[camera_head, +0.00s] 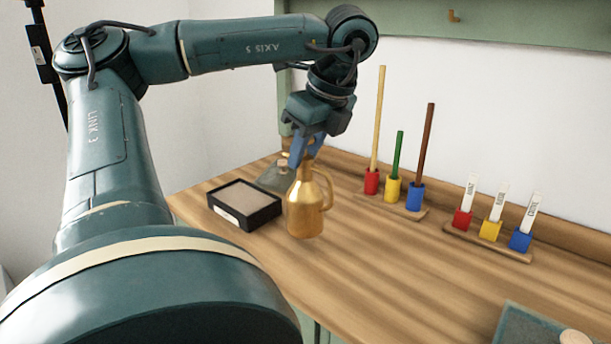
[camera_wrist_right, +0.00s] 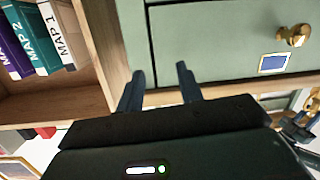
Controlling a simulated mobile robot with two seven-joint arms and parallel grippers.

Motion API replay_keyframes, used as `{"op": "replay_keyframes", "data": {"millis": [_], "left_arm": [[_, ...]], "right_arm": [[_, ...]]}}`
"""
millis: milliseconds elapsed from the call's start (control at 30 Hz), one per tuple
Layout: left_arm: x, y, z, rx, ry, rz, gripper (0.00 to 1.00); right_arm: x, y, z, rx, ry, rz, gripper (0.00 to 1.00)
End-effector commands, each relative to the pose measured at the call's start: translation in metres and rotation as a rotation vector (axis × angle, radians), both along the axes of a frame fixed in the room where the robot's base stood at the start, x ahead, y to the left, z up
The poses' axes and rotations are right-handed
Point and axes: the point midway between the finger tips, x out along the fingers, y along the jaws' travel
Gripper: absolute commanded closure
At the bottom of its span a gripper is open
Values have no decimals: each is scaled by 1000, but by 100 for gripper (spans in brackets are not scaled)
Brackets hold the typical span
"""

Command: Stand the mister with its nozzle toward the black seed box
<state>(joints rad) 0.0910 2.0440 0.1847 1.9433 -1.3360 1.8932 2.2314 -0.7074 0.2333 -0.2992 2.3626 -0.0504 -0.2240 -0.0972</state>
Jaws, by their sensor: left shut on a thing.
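The brass mister (camera_head: 305,208) is upright over the wooden worktop in the head view. Its loop handle points right, and a small nozzle at its top appears to point left, to the side of the black seed box (camera_head: 258,217). My left gripper (camera_head: 308,152) comes down from above and is shut on the mister's top, partly hiding it. I cannot tell whether the mister's base touches the worktop. The seed box stands just left of the mister, filled with pale brown material. My right gripper (camera_wrist_right: 159,80) is open and empty in the right wrist view, before a green drawer front.
A rack with coloured sticks (camera_head: 394,196) and a rack with labelled tubes (camera_head: 490,240) stand to the right. A green-edged tray (camera_head: 515,318) is at front right. The worktop's front middle is clear.

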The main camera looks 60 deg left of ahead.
Motion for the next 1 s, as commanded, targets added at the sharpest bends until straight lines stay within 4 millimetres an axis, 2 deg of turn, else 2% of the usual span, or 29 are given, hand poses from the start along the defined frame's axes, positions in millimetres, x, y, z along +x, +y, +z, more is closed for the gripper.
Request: {"op": "replay_keyframes", "data": {"millis": [300, 667, 700, 933, 1000], "left_arm": [[0, 0, -38, -2, -1, -1, 100], [0, 0, -42, 2, -2, 0, 100], [0, 0, -40, 0, -1, 0, 70], [0, 0, -40, 0, -1, 0, 52], [0, 0, -40, 0, -1, -1, 52]], "right_arm": [[1, 3, -1, 4, -65, 10, 64], [2, 3, -1, 5, -85, 12, 64], [2, 3, 1, 5, -90, 14, 64], [1, 4, 1, 6, -89, 14, 64], [1, 4, 1, 6, -89, 14, 64]]}}
